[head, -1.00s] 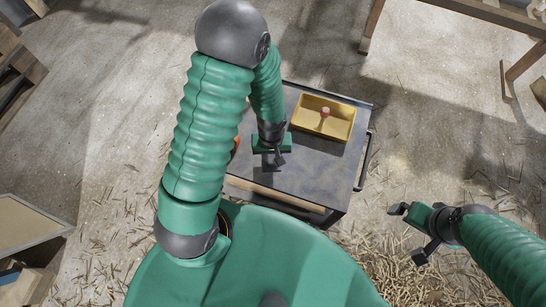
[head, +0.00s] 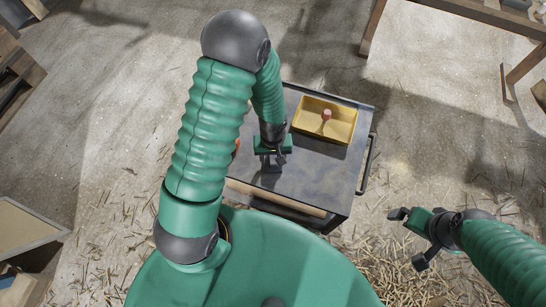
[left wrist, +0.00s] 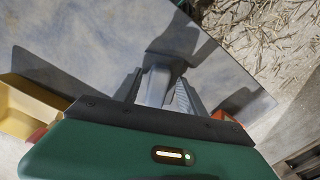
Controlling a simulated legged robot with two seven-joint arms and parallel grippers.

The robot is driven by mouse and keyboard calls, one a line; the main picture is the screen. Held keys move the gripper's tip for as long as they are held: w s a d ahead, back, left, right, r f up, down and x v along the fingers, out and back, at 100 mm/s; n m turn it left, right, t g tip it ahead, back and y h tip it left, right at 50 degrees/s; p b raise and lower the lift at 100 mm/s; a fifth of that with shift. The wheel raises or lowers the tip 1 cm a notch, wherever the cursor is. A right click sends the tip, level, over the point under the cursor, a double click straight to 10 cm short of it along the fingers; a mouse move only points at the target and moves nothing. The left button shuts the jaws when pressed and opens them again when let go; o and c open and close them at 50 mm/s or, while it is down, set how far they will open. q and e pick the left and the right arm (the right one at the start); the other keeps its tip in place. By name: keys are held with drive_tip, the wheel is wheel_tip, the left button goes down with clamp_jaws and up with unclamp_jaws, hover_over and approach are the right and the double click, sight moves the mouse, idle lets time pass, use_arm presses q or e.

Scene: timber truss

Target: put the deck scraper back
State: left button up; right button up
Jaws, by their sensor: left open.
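I cannot make out the deck scraper for certain. A grey piece (left wrist: 157,86) shows between my left gripper's fingers in the left wrist view; whether it is a tool or part of the gripper I cannot tell. My left gripper (head: 272,163) is open and points down over the dark top of the cart (head: 310,172), left of the yellow tray (head: 345,134). Its fingers (left wrist: 160,90) are apart in the left wrist view. A small red-topped thing (head: 327,114) stands in the tray. My right gripper (head: 410,238) is open and empty over the floor, right of the cart.
A red-orange thing (head: 236,144) is mostly hidden behind my left arm. Red also shows beside my gripper in the left wrist view (left wrist: 222,116). The cart has a side handle (head: 368,163). Wood shavings (head: 385,265) cover the floor. A timber frame (head: 480,12) stands far right.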

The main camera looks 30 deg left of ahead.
use_arm(q)
drive_tip(key=shift+r, duration=0.1)
wheel_tip(320, 180, up, 12)
drive_tip(key=f+p, duration=0.1)
drive_tip(key=p, duration=0.4)
wheel_tip(320, 180, up, 27)
drive_tip(key=m+t+p, duration=0.3)
drive_tip(key=m+p, duration=0.4)
drive_tip(key=p, duration=0.9)
hover_over(273, 159)
drive_tip(key=s+d, duration=0.4)
drive_tip(key=shift+w+a+r, duration=0.15)
drive_tip(key=shift+w, duration=0.1)
